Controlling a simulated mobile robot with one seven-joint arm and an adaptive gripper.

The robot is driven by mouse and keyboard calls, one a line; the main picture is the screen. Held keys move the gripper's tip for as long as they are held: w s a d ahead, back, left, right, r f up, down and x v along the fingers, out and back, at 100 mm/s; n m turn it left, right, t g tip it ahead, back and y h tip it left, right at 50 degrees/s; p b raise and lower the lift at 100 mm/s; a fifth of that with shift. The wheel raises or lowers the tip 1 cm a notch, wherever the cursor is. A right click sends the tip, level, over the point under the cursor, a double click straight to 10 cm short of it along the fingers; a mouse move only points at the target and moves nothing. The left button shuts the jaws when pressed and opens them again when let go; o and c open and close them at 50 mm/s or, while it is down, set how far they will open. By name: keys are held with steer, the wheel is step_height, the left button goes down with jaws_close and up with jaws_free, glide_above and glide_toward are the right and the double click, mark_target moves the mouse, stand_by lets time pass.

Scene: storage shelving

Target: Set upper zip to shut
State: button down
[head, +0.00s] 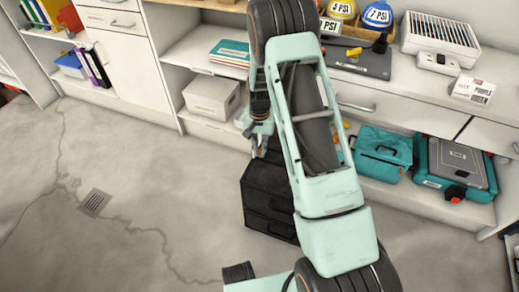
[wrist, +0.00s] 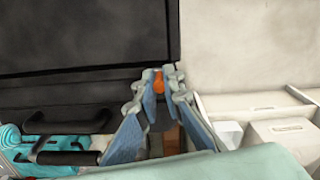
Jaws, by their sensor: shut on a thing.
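A tall black case (head: 268,205) with stacked sections stands on the floor, partly behind my arm. In the wrist view its dark face (wrist: 80,40) fills the upper left. My gripper (head: 258,138) is at the case's upper left corner in the head view. In the wrist view my gripper (wrist: 160,78) has its fingertips closed around a small orange piece (wrist: 159,82), which looks like the zip's pull, at the edge of the case. The fingers hide most of the pull, and the zip's track cannot be made out.
A teal bag (head: 383,153) and a teal and grey toolbox (head: 455,168) are on the low shelf at right. A white box (head: 211,97) sits on the shelf behind my gripper. Floor at left is clear around a drain grate (head: 94,203).

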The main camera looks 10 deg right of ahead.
steer(key=shift+d, duration=0.1)
steer(key=s+d, duration=0.5)
steer(key=d, duration=0.3)
steer(key=s+d, duration=0.6)
steer(key=d, duration=0.2)
steer(key=s+d+p, duration=0.1)
steer(key=s+d, duration=0.5)
steer(key=d, duration=0.3)
steer(key=shift+s+d, duration=0.1)
steer(key=c, duration=2)
jaws_free()
steer(key=shift+c, duration=0.2)
steer(key=shift+r, duration=0.1)
